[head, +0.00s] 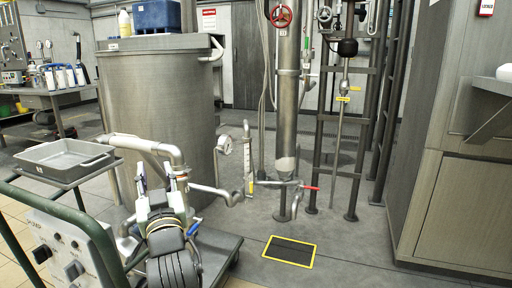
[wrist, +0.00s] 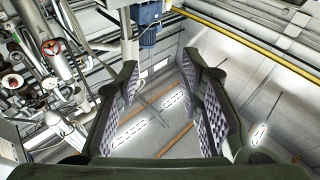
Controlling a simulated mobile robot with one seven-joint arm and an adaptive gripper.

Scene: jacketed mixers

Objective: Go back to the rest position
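My gripper (wrist: 160,76) shows in the wrist view with its two dark fingers wide apart. Their patterned grey pads face each other. Nothing is between them; past the gap I see only the pale ceiling with its lamps and beams, so the gripper points upward.
Behind stands a large steel vessel (head: 160,90). A steel cabinet (head: 460,210) is at right. Floor around the yellow-framed plate (head: 290,251) is clear.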

